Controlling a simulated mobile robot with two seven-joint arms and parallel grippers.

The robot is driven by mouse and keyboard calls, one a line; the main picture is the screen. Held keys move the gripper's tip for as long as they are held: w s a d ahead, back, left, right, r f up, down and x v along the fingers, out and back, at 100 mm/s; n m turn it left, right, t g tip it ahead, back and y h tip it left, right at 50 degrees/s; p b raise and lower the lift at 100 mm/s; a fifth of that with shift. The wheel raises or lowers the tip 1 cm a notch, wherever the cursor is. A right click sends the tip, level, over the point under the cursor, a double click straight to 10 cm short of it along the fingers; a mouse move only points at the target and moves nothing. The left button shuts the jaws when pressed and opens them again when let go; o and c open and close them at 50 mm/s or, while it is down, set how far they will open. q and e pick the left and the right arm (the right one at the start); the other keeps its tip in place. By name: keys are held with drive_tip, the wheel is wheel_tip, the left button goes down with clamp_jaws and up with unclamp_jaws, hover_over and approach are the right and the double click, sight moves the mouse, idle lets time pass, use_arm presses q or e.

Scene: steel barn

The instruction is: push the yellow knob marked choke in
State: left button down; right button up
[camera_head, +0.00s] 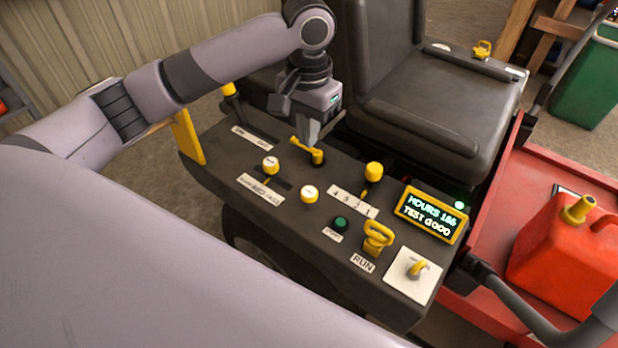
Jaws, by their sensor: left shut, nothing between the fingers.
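The dark control panel (300,232) lies across the middle of the view. My left gripper (312,138) points down over its far edge, shut and empty. A yellow knob or lever (318,157) is right by the fingertips; I cannot tell whether they touch. My right gripper is not in view.
A yellow lever (373,172) stands by a numbered plate. A green button (340,223), a yellow key (377,238), a display (431,215) and a toggle (417,268) are nearby. A black seat (425,100) is behind the panel. A red can (562,255) stands at right.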

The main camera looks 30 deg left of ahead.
sight(308, 192)
use_arm(q)
wheel_tip(308, 192, down, 14)
drive_tip(key=shift+b, duration=1.25)
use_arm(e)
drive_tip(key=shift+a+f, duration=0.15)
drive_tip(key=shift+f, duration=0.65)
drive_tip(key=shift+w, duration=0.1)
use_arm(q)
drive_tip(key=shift+f+p, duration=0.35)
drive_tip(key=shift+p, duration=0.4)
drive_tip(key=shift+f+p, duration=0.4)
drive_tip(key=shift+f, duration=0.35)
drive_tip(key=shift+s+f, duration=0.1)
drive_tip(key=shift+f, duration=0.25)
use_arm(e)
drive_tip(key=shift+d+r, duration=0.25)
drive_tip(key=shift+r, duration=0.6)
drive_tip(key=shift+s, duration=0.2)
